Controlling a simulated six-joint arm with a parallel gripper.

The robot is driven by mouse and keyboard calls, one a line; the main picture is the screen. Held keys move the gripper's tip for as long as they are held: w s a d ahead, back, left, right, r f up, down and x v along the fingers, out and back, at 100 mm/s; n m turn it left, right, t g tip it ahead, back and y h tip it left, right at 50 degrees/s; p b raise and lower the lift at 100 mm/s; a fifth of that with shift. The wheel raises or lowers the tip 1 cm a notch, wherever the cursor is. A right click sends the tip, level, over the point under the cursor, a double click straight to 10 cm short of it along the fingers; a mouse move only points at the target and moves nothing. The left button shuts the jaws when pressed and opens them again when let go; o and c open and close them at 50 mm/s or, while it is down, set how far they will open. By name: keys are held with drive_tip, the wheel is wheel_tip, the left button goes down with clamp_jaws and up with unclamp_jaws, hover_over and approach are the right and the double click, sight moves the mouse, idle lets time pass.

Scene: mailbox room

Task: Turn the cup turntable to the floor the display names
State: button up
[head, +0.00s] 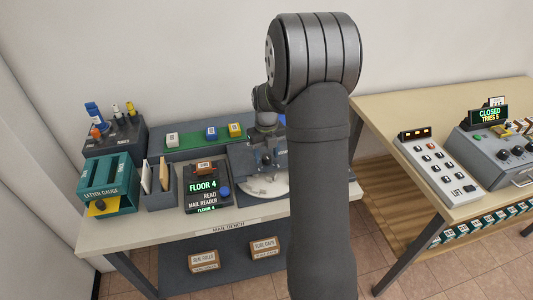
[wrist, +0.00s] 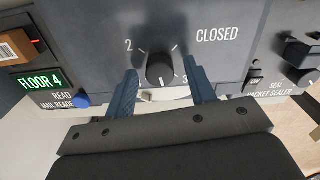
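The mail reader (head: 207,190) shows FLOOR 4 in green; its display also shows at the left of the wrist view (wrist: 40,80). A black knob (wrist: 160,68) sits on a grey panel marked 2, 3 and CLOSED; a white mark on it points down. My gripper (wrist: 162,76) is open, one blue finger on each side of the knob, with gaps visible. In the head view my gripper (head: 266,128) is partly hidden by my arm, above the grey unit. A pale round disc (head: 268,187), possibly the turntable, lies at that unit's front, partly hidden by my arm.
A teal letter gauge (head: 108,185), a letter holder (head: 161,187) and a green strip with small blocks (head: 190,143) stand on the mail bench. A packet sealer knob (wrist: 300,77) is right of the panel. Another table (head: 395,120) with a keypad stands right.

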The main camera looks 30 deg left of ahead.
sight(267, 156)
wheel_tip(267, 156, up, 17)
drive_tip(key=shift+r, duration=0.2)
idle(0.5)
